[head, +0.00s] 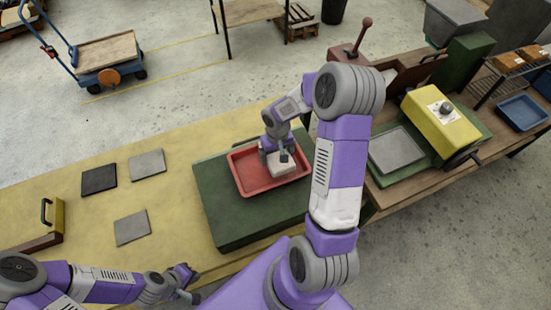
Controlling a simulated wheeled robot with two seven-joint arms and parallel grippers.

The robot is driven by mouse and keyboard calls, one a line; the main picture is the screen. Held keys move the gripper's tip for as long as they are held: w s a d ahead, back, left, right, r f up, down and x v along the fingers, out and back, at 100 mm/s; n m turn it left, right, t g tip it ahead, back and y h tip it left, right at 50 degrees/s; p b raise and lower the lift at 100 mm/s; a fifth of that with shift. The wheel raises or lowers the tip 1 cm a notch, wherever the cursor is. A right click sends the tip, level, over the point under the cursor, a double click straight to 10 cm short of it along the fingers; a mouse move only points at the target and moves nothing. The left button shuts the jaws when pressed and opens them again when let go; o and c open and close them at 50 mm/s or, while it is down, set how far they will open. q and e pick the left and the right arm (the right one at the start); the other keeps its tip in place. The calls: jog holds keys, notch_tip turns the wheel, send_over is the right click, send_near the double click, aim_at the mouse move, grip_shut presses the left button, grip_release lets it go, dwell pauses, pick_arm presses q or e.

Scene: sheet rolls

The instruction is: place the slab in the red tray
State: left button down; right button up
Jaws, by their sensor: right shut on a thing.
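The red tray (244,180) lies on a dark green block on the yellow bench. A pale cream slab (281,169) is at the right part of the tray, within its rim as seen from above. My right gripper (284,157) reaches down from above and is shut on the slab, covering part of it. I cannot tell whether the slab touches the tray floor. My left gripper (192,285) is empty at the front edge of the bench, with its fingers apart, well away from the tray.
Two grey plates (147,163) (132,227) and a black plate (99,179) lie flat on the bench at left. The green block (225,220) has bare top around the tray. A yellow and green roller machine (440,118) stands at right. A blue tray (522,112) is further right.

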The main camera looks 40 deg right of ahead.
aim_at(277, 159)
jog(key=shift+w+f, duration=0.15)
jog(key=shift+f, duration=1.7)
jog(key=shift+f, duration=0.15)
jog(key=o, duration=1.1)
notch_tip(277, 159, up, 12)
jog(key=shift+r+p, duration=0.2)
jog(key=shift+p, duration=0.15)
